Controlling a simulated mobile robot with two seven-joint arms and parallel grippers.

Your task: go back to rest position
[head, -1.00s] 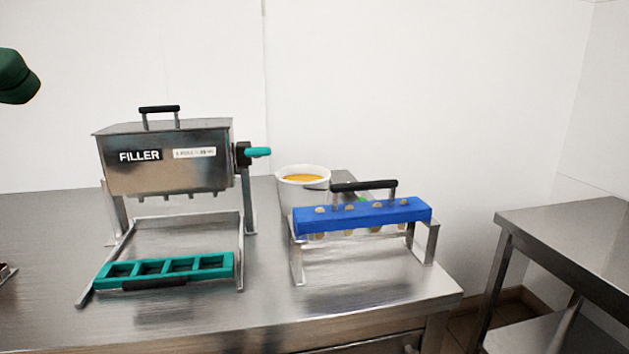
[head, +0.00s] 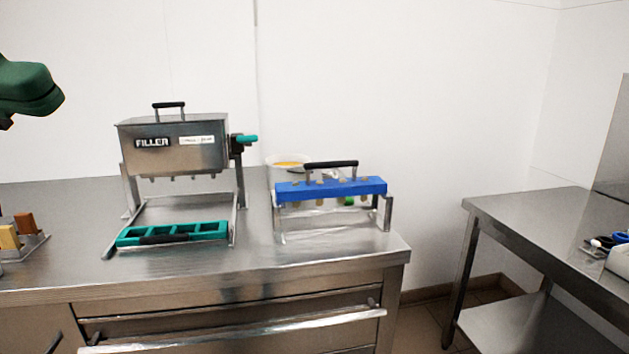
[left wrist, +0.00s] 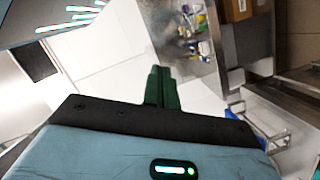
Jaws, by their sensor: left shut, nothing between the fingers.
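My left gripper (left wrist: 162,88) shows in the left wrist view, with its green fingers closed against each other and nothing between them. In the head view, a green part of my left arm (head: 28,88) is at the upper left edge, in front of the white wall and left of the filler machine. It hangs above the level of the steel table and touches nothing that I can see. My right gripper is in neither view.
The steel filler (head: 178,155) stands on the table (head: 262,250), with a teal mould (head: 172,233) in front of it. Right of it are a blue stick holder (head: 332,189) on a stand and a white bowl (head: 270,162). Another steel table (head: 500,205) stands at right, across a floor gap.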

